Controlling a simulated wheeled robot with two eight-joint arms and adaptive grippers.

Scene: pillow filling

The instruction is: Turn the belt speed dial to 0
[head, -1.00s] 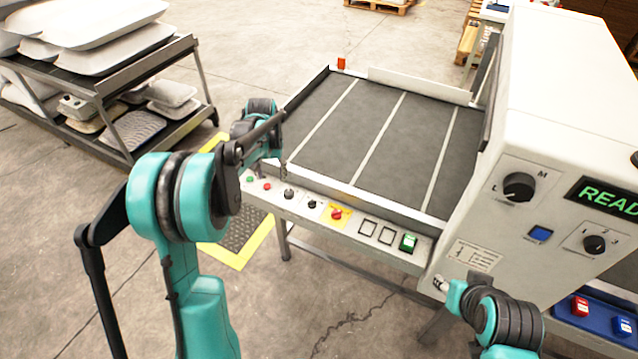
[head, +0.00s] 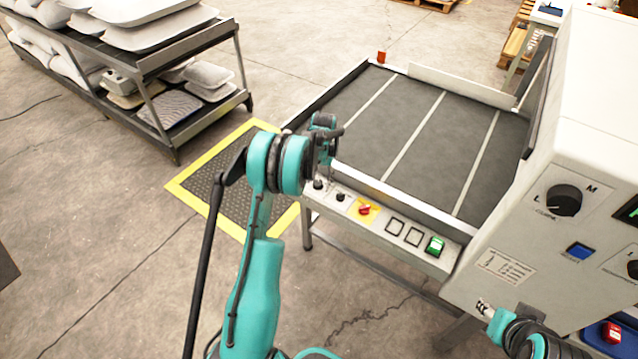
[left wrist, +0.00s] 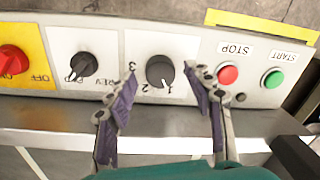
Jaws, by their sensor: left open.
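The belt speed dial (left wrist: 160,71) is a black round knob on a white panel in the left wrist view. Upside-down figures 1, 2 and 3 stand around it; its pale mark seems to face near the 1. I cannot read a 0. My left gripper (left wrist: 160,86) is open, its purple-padded fingers on either side of the dial, apart from it. In the head view my left gripper (head: 325,165) is over the left end of the conveyor's front panel. My right gripper (head: 484,308) is small at the lower right by the machine cabinet; its jaws are unclear.
Left of the dial in the left wrist view are a FWD/REV knob (left wrist: 83,66) and a red OFF switch (left wrist: 13,60). Right of it are a red STOP button (left wrist: 228,75) and green START button (left wrist: 273,78). The conveyor belt (head: 385,125) is empty. A loaded rack (head: 170,60) stands left.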

